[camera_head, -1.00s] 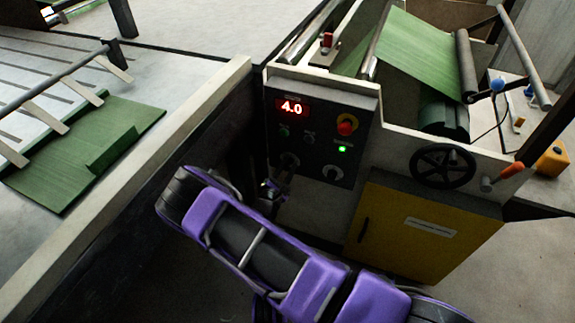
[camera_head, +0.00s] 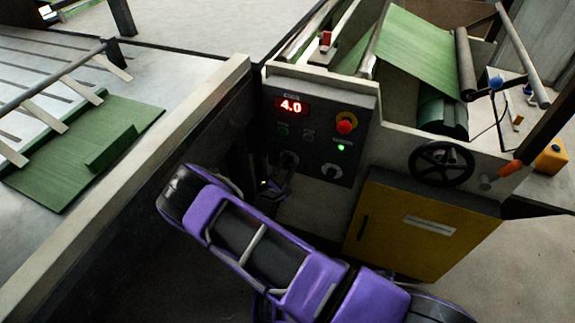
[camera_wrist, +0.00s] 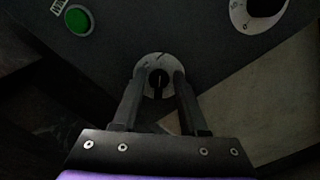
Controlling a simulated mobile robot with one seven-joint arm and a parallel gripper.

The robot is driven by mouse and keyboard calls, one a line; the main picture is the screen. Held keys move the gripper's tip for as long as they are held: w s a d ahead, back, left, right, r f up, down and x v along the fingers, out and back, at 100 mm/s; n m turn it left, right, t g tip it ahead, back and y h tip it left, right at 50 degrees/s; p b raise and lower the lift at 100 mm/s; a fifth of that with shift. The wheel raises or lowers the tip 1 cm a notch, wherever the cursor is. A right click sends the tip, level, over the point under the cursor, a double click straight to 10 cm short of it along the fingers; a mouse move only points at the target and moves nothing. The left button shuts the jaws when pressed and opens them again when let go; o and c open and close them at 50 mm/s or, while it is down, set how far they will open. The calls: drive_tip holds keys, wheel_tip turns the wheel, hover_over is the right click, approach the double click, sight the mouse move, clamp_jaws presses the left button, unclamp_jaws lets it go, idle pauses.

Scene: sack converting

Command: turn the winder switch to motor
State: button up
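The control panel (camera_head: 320,112) on the machine carries two rotary switches with round pale plates. The left rotary switch (camera_head: 288,158) is partly hidden by my gripper; the right rotary switch (camera_head: 331,172) is clear. Labels are too small to read, so I cannot tell which one is marked winder. In the wrist view, my gripper (camera_wrist: 160,76) has its fingers apart on either side of a black switch handle (camera_wrist: 158,83), with small gaps visible. The handle's pale mark points up in that picture. Another switch plate (camera_wrist: 240,18) shows at the upper right.
A green button (camera_wrist: 80,20) sits near the handle. The panel also has a red emergency knob (camera_head: 345,124) and a display (camera_head: 291,106) reading 4.0. A handwheel (camera_head: 441,164) and yellow cabinet (camera_head: 424,224) stand right. A pale rail (camera_head: 135,180) runs along the left.

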drive_tip(key=p+v, duration=0.1)
drive_tip(key=v, duration=1.6)
drive_tip(key=shift+s, duration=0.2)
